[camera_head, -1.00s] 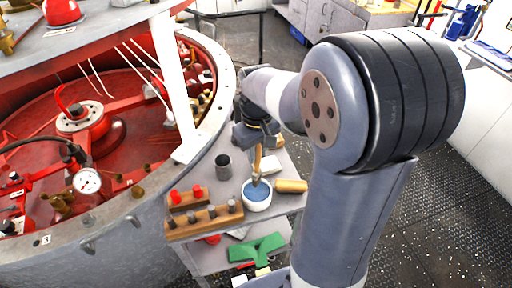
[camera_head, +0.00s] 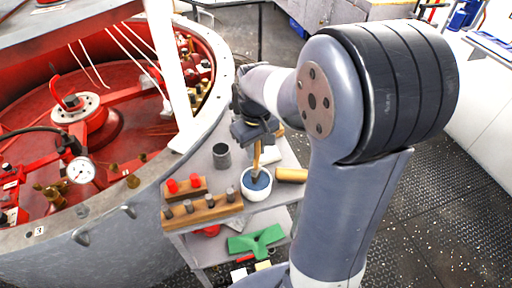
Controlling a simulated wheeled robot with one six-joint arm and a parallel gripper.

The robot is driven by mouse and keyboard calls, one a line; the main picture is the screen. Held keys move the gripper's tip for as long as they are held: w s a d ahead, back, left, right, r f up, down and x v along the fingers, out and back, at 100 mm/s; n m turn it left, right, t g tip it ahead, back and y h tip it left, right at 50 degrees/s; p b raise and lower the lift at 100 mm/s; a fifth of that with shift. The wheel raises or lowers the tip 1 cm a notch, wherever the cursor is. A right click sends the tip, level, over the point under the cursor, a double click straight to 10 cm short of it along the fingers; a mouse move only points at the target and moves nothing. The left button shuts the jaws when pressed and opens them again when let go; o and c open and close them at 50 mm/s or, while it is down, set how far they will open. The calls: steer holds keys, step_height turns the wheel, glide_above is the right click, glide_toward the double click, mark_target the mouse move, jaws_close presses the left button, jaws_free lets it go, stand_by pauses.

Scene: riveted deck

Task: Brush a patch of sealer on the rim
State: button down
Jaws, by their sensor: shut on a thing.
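My gripper (camera_head: 256,138) points down over the grey cart and is shut on a brush (camera_head: 256,158) with a tan handle. The brush stands nearly upright, and its lower end is in a white cup (camera_head: 257,192) of blue sealer (camera_head: 257,182). How deep the bristles sit cannot be told. The rim (camera_head: 203,143) is the pale grey flange around the big red-lined vessel, left of the cart and of my gripper. No sealer patch can be made out on the visible rim.
On the cart stand a dark metal cup (camera_head: 221,156), a tan cylinder (camera_head: 291,175) and wooden blocks with pegs (camera_head: 203,210). A green part (camera_head: 256,240) lies on the lower shelf. A white post (camera_head: 168,70) rises by the rim. My arm fills the right middle.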

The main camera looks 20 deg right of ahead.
steer(key=shift+f+b, duration=0.3)
steer(key=shift+f, duration=0.3)
stand_by(1.3)
steer(key=shift+r, duration=0.1)
step_height(320, 180, up, 7)
steer(key=p, duration=0.6)
stand_by(0.9)
